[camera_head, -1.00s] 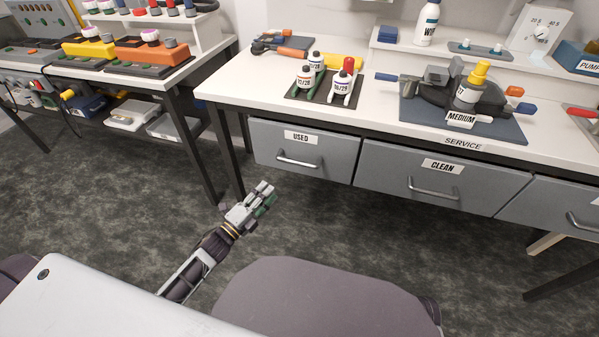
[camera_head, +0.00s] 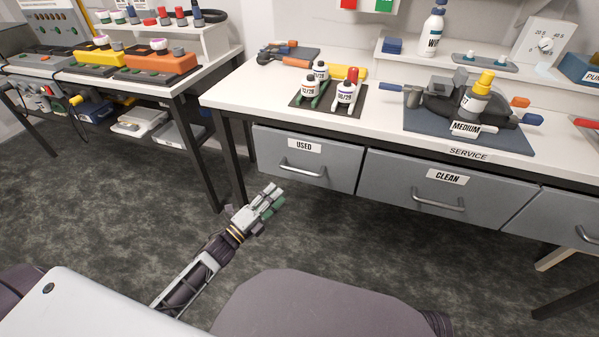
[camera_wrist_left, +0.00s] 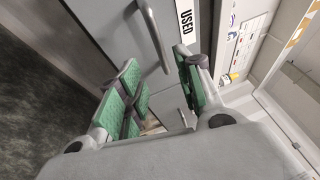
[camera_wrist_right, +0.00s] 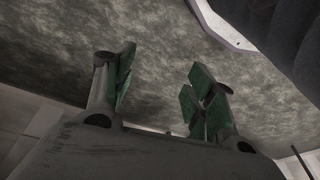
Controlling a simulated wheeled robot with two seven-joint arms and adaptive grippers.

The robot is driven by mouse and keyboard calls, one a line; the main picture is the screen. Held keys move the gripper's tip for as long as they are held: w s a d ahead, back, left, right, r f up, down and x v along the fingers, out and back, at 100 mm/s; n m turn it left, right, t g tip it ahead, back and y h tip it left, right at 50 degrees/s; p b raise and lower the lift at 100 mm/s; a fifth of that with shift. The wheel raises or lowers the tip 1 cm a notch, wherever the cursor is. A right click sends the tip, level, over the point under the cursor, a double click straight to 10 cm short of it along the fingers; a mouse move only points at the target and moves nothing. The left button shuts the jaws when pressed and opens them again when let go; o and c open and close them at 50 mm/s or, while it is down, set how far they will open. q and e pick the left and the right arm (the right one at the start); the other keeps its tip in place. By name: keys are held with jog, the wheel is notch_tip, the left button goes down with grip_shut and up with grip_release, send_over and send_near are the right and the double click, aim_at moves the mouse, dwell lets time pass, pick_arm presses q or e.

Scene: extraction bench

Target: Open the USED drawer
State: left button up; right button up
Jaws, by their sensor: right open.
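The USED drawer (camera_head: 335,173) is shut under the left end of the white bench, with a silver bar handle (camera_head: 302,170) and a white label (camera_head: 304,147). My left gripper (camera_head: 272,198) is below and in front of this drawer in the head view, apart from the handle. In the left wrist view, the left gripper (camera_wrist_left: 160,88) is open and empty, with the handle (camera_wrist_left: 153,36) just beyond its green pads. The right gripper (camera_wrist_right: 157,85) is open and empty in the right wrist view, with only floor beyond it. It is not seen in the head view.
The shut CLEAN drawer (camera_head: 440,193) adjoins on the right. A dark bench leg (camera_head: 233,165) is left of the USED drawer. The floor in front is clear.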

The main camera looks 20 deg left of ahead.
aim_at(300, 170)
pick_arm(q)
jog(key=shift+b+x, duration=0.9)
jog(key=shift+x, duration=5.25)
pick_arm(e)
jog(key=shift+a+r+t, duration=0.25)
jog(key=shift+r+t, duration=0.05)
jog(key=shift+r, duration=0.85)
pick_arm(q)
jog(key=shift+f, duration=0.1)
jog(key=c, duration=0.7)
grip_shut()
pick_arm(e)
jog(key=shift+w+r, duration=0.2)
jog(key=shift+w, duration=0.2)
